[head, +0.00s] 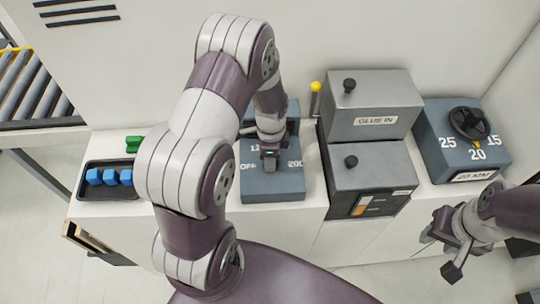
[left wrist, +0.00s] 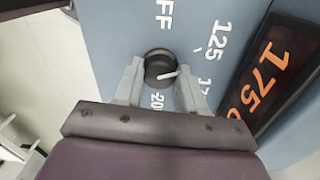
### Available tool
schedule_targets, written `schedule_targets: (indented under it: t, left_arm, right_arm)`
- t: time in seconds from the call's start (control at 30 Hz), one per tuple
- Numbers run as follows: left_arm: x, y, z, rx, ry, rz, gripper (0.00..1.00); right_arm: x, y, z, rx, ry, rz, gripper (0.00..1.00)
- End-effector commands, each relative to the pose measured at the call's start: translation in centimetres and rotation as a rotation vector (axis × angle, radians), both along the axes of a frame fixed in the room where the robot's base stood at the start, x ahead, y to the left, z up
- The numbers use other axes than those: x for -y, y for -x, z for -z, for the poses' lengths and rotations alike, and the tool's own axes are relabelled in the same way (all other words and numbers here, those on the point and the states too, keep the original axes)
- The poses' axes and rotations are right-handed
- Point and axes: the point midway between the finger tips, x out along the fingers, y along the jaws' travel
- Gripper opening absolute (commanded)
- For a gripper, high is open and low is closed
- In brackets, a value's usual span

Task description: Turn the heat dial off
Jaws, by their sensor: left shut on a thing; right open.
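The heat dial (left wrist: 158,62) is a round black knob with a white pointer line, on a blue-grey box (head: 273,190) marked OFF, 125, a partly hidden 17-something and 200. In the left wrist view the pointer line points toward the partly hidden 17-something label. An orange display (left wrist: 262,78) beside it reads 175, with its end cut off. My left gripper (left wrist: 160,88) is shut on the dial, one finger on each side. In the head view the left gripper (head: 269,160) hides the dial. My right gripper (head: 450,245) is open and empty, in front of the counter at right.
Right of the heat box stand a yellow-tipped lever (head: 316,87) and a grey GLUE IN unit (head: 375,110) with black knobs. Further right is another blue box (head: 440,150) with a handwheel (head: 469,122). A black tray (head: 92,168) with blue blocks lies at left.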

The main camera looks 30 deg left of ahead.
Motion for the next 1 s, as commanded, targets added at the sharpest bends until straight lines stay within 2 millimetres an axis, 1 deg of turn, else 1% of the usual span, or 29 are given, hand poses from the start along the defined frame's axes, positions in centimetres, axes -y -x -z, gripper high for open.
schedule_targets:
  t: [0.5,1.0]
  left_arm:
    - [-0.01,-0.06,-0.05,0.001,0.000,-0.489,0.09]
    - [-0.06,-0.15,-0.18,0.004,0.001,-0.944,0.09]
  right_arm:
    - [0.00,0.00,0.14,0.000,0.000,0.000,0.43]
    - [0.00,0.00,-0.04,0.000,0.000,0.000,0.43]
